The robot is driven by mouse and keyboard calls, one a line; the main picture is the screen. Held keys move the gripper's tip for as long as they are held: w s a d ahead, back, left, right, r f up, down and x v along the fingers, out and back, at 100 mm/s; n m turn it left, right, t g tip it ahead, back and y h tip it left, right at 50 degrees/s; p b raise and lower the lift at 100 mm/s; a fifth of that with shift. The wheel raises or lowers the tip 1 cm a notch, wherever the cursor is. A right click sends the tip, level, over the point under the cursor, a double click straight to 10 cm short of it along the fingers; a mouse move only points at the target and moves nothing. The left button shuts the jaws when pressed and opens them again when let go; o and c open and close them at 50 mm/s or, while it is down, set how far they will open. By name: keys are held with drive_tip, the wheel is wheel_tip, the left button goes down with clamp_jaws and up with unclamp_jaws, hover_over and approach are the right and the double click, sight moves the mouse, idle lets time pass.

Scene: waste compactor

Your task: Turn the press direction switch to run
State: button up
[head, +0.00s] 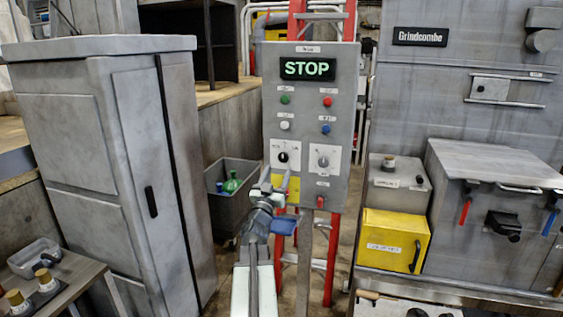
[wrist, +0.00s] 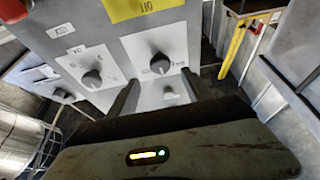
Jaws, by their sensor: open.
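A grey control panel (head: 311,95) with a lit STOP display (head: 307,69) carries two rotary knobs, each on a pale plate. The left knob (head: 283,157) is dark; the right knob (head: 322,161) is grey. Their labels are too small to read, so I cannot tell which is the press direction switch or its setting. My gripper (head: 277,182) is in front of the panel, below the left knob. The wrist view appears upside down. There, my open gripper (wrist: 160,80) has its fingers either side of one knob (wrist: 160,64), under the yellow label; contact is unclear. The other knob (wrist: 92,79) is outside the fingers.
The panel also has green (head: 285,99), red (head: 327,101), white (head: 285,124) and blue (head: 326,129) buttons and a lower red switch (head: 320,201). A tall grey cabinet (head: 107,150) stands left. A bin (head: 212,205) with bottles stands behind my arm. A yellow box (head: 393,240) is right.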

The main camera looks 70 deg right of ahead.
sight(283, 158)
drive_tip(key=p+x, duration=0.2)
drive_tip(key=x, duration=0.4)
drive_tip(key=shift+w+d, duration=0.1)
drive_tip(key=shift+d, duration=0.15)
drive_tip(key=shift+a, duration=0.1)
